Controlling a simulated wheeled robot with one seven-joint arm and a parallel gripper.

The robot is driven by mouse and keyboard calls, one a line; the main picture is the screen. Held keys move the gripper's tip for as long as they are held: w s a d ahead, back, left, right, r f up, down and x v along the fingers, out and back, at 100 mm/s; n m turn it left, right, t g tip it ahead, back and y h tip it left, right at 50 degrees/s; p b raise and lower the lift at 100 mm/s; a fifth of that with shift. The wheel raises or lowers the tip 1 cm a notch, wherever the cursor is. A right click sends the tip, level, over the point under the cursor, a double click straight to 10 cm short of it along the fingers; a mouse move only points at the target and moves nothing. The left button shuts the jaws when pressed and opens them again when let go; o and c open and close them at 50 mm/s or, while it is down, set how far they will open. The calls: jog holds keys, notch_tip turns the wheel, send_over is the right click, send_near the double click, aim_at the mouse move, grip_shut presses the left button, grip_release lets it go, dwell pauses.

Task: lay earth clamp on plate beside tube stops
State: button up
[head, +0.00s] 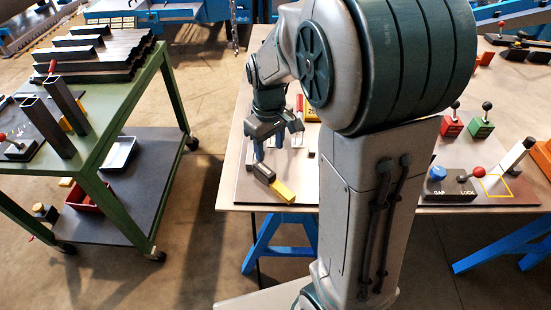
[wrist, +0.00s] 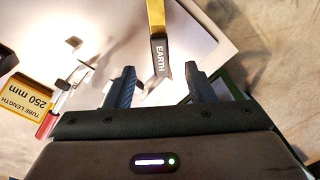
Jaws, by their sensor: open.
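The earth clamp (head: 281,189) is a bar, yellow at one end and black at the other, lying near the front edge of the pale plate (head: 245,168) on the table. In the wrist view its black end reads EARTH (wrist: 160,52). My gripper (head: 273,143) is open above it. In the wrist view the black end points in between the two separated fingertips (wrist: 160,80), touching neither as far as I can see. Small metal pieces (wrist: 76,76) stand on the plate to the left in the wrist view; I cannot tell whether they are the tube stops.
A yellow TUBE LENGTH 250 mm block (wrist: 27,93) is at the left in the wrist view. My arm hides the table's middle. Red and green lever boxes (head: 481,126) and a yellow outlined square (head: 497,186) are at the right. A green trolley (head: 120,115) stands left, across a floor gap.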

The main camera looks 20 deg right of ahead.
jog(key=s+d+r+m+t, duration=0.1)
jog(key=s+r+m, duration=0.4)
jog(key=s, duration=1)
jog(key=shift+r+t, duration=0.25)
jog(key=shift+t, duration=0.65)
jog(key=shift+s+r+p, duration=0.1)
jog(key=shift+r+p, duration=0.45)
jog(key=shift+r, duration=0.1)
